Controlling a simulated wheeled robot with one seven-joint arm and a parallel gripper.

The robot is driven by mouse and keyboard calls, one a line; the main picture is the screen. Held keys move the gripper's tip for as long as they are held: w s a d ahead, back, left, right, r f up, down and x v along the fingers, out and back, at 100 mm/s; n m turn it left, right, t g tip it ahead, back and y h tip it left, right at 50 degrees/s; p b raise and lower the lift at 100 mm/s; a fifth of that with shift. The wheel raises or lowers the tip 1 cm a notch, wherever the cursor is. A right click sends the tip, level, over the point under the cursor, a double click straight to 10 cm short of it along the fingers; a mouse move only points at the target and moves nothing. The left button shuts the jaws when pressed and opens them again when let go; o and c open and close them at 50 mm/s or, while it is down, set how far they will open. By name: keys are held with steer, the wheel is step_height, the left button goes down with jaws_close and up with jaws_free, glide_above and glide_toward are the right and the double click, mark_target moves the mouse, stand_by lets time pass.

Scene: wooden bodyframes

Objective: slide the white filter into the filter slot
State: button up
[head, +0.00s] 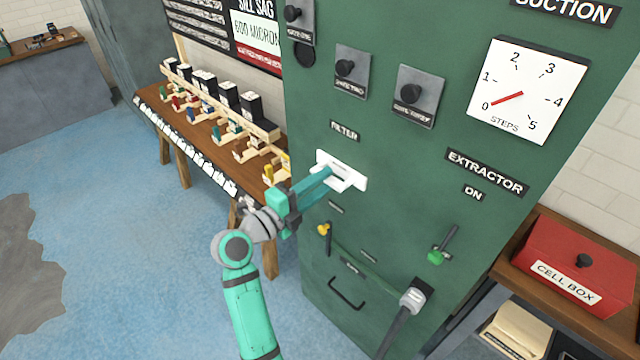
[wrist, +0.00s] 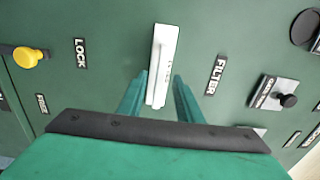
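The white filter (head: 357,182) shows as a pale oblong plate at the green cabinet's face, just below the FILTER label (head: 344,131). It also shows in the wrist view (wrist: 163,48), its long side running away from my gripper. It covers the filter slot, and how deep it sits cannot be told. My gripper (head: 331,178) is at the plate, one finger on each side of it. In the wrist view my gripper (wrist: 160,85) has its fingers apart, with green panel showing between each finger and the white plate.
A yellow LOCK knob (head: 323,229) and a green-handled lever (head: 435,257) are lower on the cabinet (head: 400,165). Black knobs (head: 409,93) are above, beside a STEPS dial (head: 527,92). A wooden bench (head: 205,125) stands left; a red CELL BOX (head: 583,262) sits right.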

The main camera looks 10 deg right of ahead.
steer(key=shift+a, duration=0.1)
steer(key=v, duration=1)
steer(key=shift+s+a, duration=0.25)
steer(key=shift+s, duration=0.05)
steer(key=shift+d, duration=0.1)
steer(key=s+d+f+n+t+h, duration=0.1)
steer(key=s+d+n+t+h, duration=0.2)
steer(key=s, duration=0.5)
steer(key=s+d+f+n+t, duration=0.1)
steer(key=s+d+n+t, duration=0.25)
steer(key=s, duration=0.35)
steer(key=s+a+f+n+g+y, duration=0.1)
steer(key=s+a+f+n+y, duration=0.3)
steer(key=s+f+n+y, duration=0.4)
steer(key=s+a+f+n+g+y, duration=0.1)
steer(key=s+a+f+n+y, duration=0.2)
steer(key=s+f+n+y, duration=0.6)
steer(key=s+f+n, duration=0.1)
steer(key=s+n, duration=0.4)
steer(key=s, duration=0.1)
steer(key=shift+s+a+y, duration=0.2)
steer(key=shift+a+y, duration=0.1)
steer(key=shift+a, duration=0.1)
